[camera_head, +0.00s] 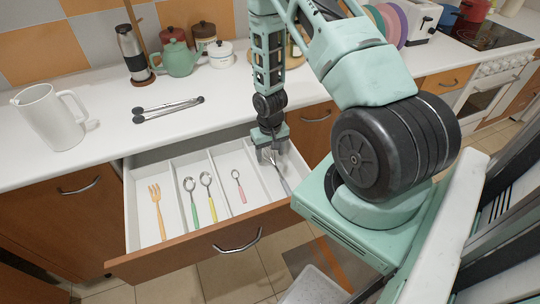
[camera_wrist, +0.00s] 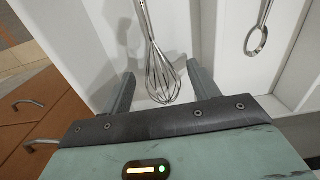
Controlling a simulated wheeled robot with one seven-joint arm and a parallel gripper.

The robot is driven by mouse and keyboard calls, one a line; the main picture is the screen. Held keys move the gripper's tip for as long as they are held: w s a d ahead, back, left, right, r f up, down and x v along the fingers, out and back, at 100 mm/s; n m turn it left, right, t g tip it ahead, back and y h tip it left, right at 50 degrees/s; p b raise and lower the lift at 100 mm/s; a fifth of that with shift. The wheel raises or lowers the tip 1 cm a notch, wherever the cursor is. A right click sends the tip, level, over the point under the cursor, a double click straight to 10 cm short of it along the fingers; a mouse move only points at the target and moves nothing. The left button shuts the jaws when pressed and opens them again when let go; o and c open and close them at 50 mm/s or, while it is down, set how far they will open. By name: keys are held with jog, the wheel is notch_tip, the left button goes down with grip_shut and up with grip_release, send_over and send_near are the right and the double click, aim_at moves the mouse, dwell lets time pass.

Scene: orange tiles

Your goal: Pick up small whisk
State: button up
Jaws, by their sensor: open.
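The small whisk (camera_wrist: 160,72) lies in the right compartment of the open drawer, its wire head toward my gripper in the wrist view. In the head view the whisk (camera_head: 280,178) shows partly, below my gripper. My gripper (camera_wrist: 160,88) is open, with one finger on each side of the whisk's wire head. It also shows in the head view (camera_head: 272,150), pointing down over the drawer's right compartment. I cannot tell whether the fingers touch the whisk.
The drawer (camera_head: 180,247) has dividers. A fork (camera_head: 157,212), two spoons (camera_head: 199,198) and a small pink-handled utensil (camera_head: 239,186) lie in its other compartments. Tongs (camera_head: 168,108), a white jug (camera_head: 50,117) and a teapot (camera_head: 178,59) stand or lie on the counter above.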

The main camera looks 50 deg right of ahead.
jog(key=shift+f, duration=1.05)
jog(key=c, duration=0.7)
